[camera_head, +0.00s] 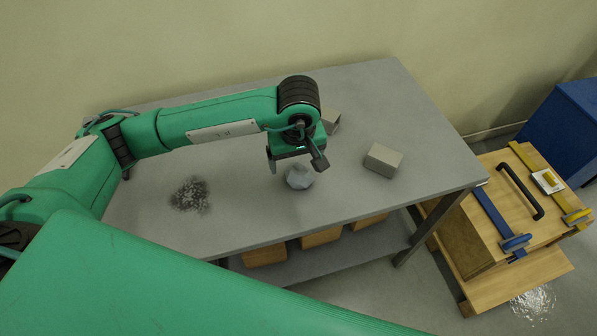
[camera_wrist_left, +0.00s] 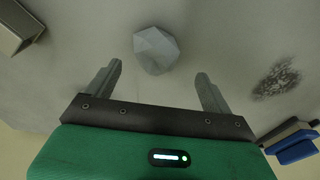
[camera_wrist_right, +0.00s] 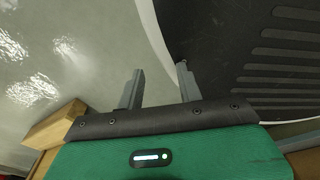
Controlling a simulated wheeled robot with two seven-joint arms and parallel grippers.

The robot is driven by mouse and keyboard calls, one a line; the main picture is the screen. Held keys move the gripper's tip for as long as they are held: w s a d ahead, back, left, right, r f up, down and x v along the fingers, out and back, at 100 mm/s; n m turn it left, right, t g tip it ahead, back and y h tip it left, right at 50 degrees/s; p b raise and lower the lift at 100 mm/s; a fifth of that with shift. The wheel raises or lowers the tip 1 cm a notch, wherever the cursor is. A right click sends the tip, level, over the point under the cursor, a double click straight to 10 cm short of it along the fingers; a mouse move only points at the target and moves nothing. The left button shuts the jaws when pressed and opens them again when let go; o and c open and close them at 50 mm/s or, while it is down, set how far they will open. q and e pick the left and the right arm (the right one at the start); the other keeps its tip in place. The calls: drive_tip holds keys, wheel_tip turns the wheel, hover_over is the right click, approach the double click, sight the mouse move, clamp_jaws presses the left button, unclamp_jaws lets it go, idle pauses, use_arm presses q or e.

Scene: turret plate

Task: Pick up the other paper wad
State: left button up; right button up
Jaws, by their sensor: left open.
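A pale grey crumpled paper wad (camera_head: 299,177) lies on the grey table (camera_head: 250,215), near its middle. My left gripper (camera_head: 296,166) is open and points down just behind the wad in the head view. In the left wrist view the wad (camera_wrist_left: 156,50) sits beyond the two spread fingertips (camera_wrist_left: 160,68), roughly centred between them, with nothing held. My right gripper (camera_wrist_right: 160,70) shows only in its wrist view. Its fingers are apart and empty, over the floor beside a dark ribbed surface. I see no second wad.
A grey box (camera_head: 384,161) stands right of the wad, and another grey object (camera_head: 331,122) is partly hidden behind my left gripper. A dark speckled patch (camera_head: 190,196) lies left. Wooden boxes (camera_head: 322,238) sit under the table. A wooden case (camera_head: 510,205) and blue bin (camera_head: 562,130) stand right.

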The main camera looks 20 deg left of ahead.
sight(299, 170)
use_arm(q)
drive_tip(key=shift+f, duration=0.3)
drive_tip(key=shift+d+f+p, duration=0.2)
drive_tip(key=shift+f+p, duration=0.15)
drive_tip(key=shift+f, duration=0.25)
drive_tip(key=f, duration=0.3)
drive_tip(key=shift+w+d+f+p, duration=0.1)
drive_tip(key=shift+w+f+p, duration=0.1)
drive_tip(key=shift+w+p, duration=0.15)
drive_tip(key=shift+f, duration=0.3)
drive_tip(key=shift+c, duration=0.5)
drive_tip(key=c, duration=0.7)
drive_tip(key=shift+c, duration=1.2)
use_arm(e)
drive_tip(key=shift+a+r, duration=0.2)
drive_tip(key=shift+r, duration=0.05)
